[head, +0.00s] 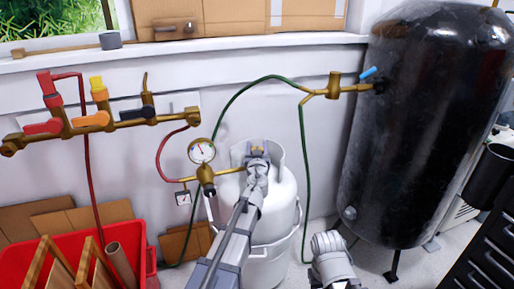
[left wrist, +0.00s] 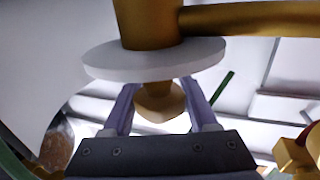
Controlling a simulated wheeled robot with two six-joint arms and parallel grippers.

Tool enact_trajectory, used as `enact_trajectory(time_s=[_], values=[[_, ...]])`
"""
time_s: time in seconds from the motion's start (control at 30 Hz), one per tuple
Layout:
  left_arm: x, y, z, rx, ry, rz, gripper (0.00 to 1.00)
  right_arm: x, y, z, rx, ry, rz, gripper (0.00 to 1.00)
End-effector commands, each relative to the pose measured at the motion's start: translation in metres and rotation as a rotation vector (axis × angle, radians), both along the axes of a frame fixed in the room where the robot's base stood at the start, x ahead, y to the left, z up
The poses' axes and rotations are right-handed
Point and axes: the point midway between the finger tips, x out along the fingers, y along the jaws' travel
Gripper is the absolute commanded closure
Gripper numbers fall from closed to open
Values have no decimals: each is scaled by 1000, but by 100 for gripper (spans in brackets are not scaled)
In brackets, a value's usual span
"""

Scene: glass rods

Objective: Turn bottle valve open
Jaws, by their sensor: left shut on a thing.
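The white gas bottle (head: 285,205) stands upright on the floor against the wall, with a collar around its top. My left gripper (head: 257,160) is at the top of the bottle, inside the collar, and covers most of the brass bottle valve (head: 257,149). In the left wrist view, the purple fingers of the left gripper (left wrist: 163,100) are on either side of a brass end of the valve (left wrist: 160,100), shut on it. A pale round disc (left wrist: 155,60) and a brass body (left wrist: 148,20) are just beyond. The valve's turn position cannot be told.
A gauge (head: 202,151) and regulator join the bottle at left. A green hose (head: 238,95) arches behind to the black tank (head: 420,130). A manifold with coloured handles (head: 95,119) is on the wall. A red crate (head: 148,265) is at lower left. My right arm shows at bottom centre.

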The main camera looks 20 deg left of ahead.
Motion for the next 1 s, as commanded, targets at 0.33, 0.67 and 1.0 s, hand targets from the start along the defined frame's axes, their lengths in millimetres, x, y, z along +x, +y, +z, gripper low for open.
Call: enact_trajectory(time_s=[0.33, 0.67, 1.0], values=[[0, 1, 0, 0, 0, 63, 97, 0, 0, 0, 0, 0, 0, 50], [0, 5, 0, 0, 0, 322, 97, 0, 0, 0, 0, 0, 0, 50], [-5, 12, 0, 0, 0, 641, 97, 0, 0, 0, 0, 0, 0, 50]])
